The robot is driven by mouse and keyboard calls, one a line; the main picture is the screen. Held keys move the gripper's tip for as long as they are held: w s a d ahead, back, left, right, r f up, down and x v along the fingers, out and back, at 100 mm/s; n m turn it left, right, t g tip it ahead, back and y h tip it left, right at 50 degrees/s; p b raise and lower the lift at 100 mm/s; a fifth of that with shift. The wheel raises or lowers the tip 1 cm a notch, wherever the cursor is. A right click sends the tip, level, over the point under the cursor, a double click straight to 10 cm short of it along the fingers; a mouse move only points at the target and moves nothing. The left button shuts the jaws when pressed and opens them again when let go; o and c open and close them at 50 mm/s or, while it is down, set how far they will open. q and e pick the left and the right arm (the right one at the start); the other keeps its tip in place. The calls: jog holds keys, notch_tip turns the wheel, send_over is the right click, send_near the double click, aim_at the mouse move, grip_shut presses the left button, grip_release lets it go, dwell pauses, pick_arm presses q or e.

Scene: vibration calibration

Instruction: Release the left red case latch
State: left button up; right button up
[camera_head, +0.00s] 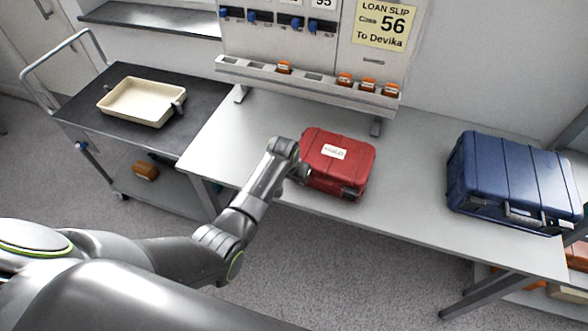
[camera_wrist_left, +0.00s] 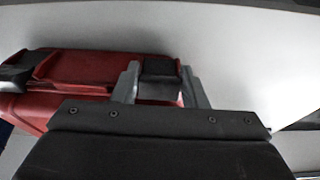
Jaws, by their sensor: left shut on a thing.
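The red case (camera_head: 340,157) stands closed on the grey table, with a white label on its lid. It also shows in the left wrist view (camera_wrist_left: 90,70). My left gripper (camera_head: 304,173) is at the front left corner of the case. In the left wrist view its two fingers (camera_wrist_left: 163,88) stand on either side of the black left latch (camera_wrist_left: 159,70) and are shut on it. In the head view the arm and gripper hide this latch. The dark right latch (camera_head: 349,194) shows on the case front. My right gripper is in neither view.
A blue case (camera_head: 512,180) stands on the right of the table (camera_head: 410,150). Behind is a panel with a loan slip (camera_head: 385,24) and a rack (camera_head: 310,80) of small orange items. A cream tray (camera_head: 142,101) sits on a cart at left. The table between the cases is clear.

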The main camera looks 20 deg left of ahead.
pick_arm(q)
jog(key=shift+s+f+t, duration=0.25)
jog(key=shift+s+t, duration=0.05)
jog(key=shift+t, duration=0.7)
jog(key=shift+s+f+t+b, duration=0.15)
jog(key=shift+f+t+b, duration=0.15)
jog(key=shift+t, duration=0.6)
jog(key=t+b, duration=0.2)
jog(key=shift+s+f+t+h, duration=0.1)
jog(key=shift+f+t+h, duration=0.2)
jog(key=shift+t+b, duration=0.45)
jog(key=shift+t, duration=0.05)
jog(key=o, duration=1)
jog(key=shift+s+r, duration=0.1)
jog(key=b+v, duration=0.1)
jog(key=v, duration=1.6)
jog(key=shift+s, duration=0.1)
